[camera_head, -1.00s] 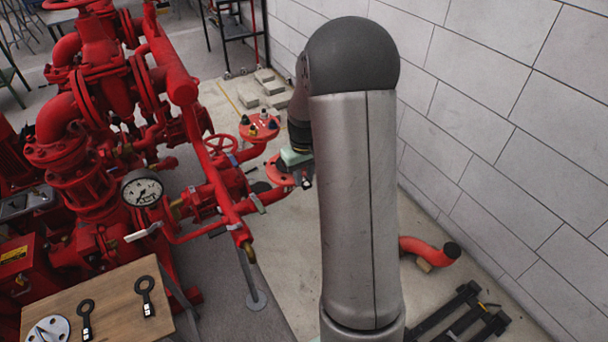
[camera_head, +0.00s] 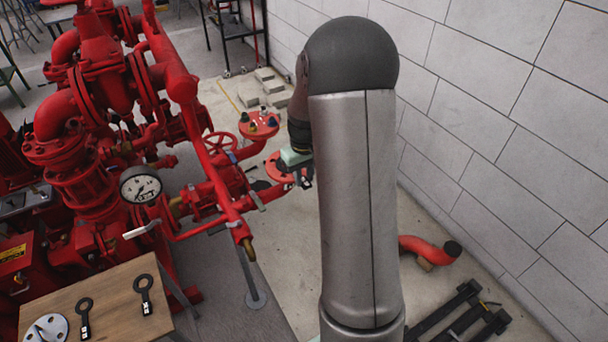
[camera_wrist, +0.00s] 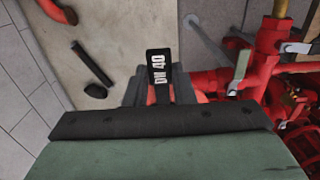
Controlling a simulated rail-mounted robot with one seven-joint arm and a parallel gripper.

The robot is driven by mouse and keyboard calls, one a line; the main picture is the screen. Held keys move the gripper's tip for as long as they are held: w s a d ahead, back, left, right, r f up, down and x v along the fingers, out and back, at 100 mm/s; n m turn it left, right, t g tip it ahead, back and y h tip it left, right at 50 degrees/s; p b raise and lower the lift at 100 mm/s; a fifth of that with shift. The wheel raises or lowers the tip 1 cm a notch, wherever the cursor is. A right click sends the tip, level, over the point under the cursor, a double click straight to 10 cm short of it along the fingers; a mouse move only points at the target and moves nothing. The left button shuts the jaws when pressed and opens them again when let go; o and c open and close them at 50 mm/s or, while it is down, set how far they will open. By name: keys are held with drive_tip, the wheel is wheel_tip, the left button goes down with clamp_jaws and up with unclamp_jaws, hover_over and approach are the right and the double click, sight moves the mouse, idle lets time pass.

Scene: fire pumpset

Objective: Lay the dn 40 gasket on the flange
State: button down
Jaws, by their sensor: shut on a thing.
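My gripper (camera_wrist: 152,92) is shut on the black tab of the dn 40 gasket (camera_wrist: 159,72), whose white "DN 40" lettering reads clearly in the wrist view. The gasket's ring is hidden by the gripper there. In the head view my gripper (camera_head: 304,178) hangs beside my arm, close to the right side of a red flange (camera_head: 276,164) at the pipe's end. The arm and gripper partly cover this flange. I cannot tell whether the gasket touches it. A little red shows behind the fingers in the wrist view.
A neighbouring red flange (camera_head: 259,122) carries several small caps. A red handwheel (camera_head: 220,146) and pipework stand left of my gripper. A wooden table (camera_head: 112,287) holds two other black tabbed gaskets (camera_head: 144,293). A block wall (camera_head: 500,130) closes the right side.

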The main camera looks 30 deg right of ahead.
drive_tip(key=c, duration=1.1)
unclamp_jaws()
drive_tip(key=shift+c, duration=0.2)
wheel_tip(320, 180, up, 18)
drive_tip(key=b, duration=0.1)
drive_tip(key=shift+f, duration=0.25)
drive_tip(key=s+a+f, duration=0.4)
drive_tip(key=s+a, duration=0.4)
drive_tip(key=s, duration=0.3)
drive_tip(key=s+a+f, duration=0.4)
drive_tip(key=s+a, duration=0.5)
drive_tip(key=s, duration=0.3)
drive_tip(key=shift+f+t, duration=0.15)
drive_tip(key=shift+t, duration=0.15)
